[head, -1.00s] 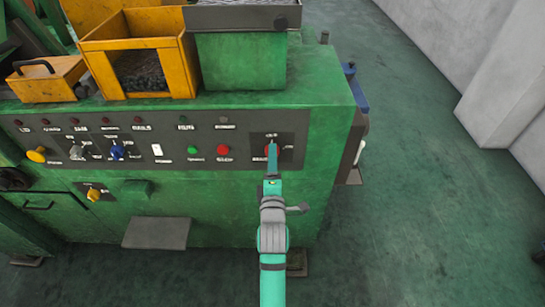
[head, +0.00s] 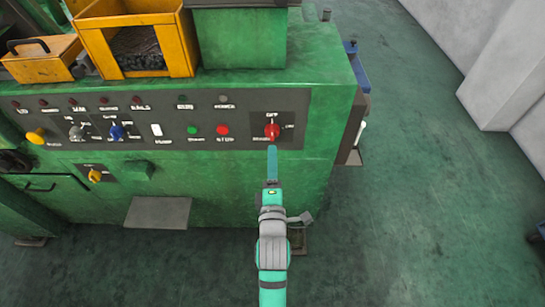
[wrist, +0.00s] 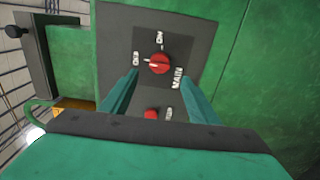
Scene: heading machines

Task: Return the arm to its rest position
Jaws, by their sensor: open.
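My gripper (head: 272,150) is at the end of my teal arm, in front of the green machine's control panel (head: 60,128) and just below a red rotary knob (head: 272,131) in the head view. In the wrist view the two teal fingers of my gripper (wrist: 160,95) stand apart with nothing between them. The red knob (wrist: 159,63), with labels including MAIN around it, lies beyond the fingertips, apart from them. In the head view its pointer appears near the OFF label.
The panel carries a red button (head: 222,130), a green button (head: 192,130), a blue knob (head: 116,131) and a yellow knob (head: 36,136). A grey plate (head: 158,212) juts from the machine's front. Yellow bins (head: 135,50) stand on top.

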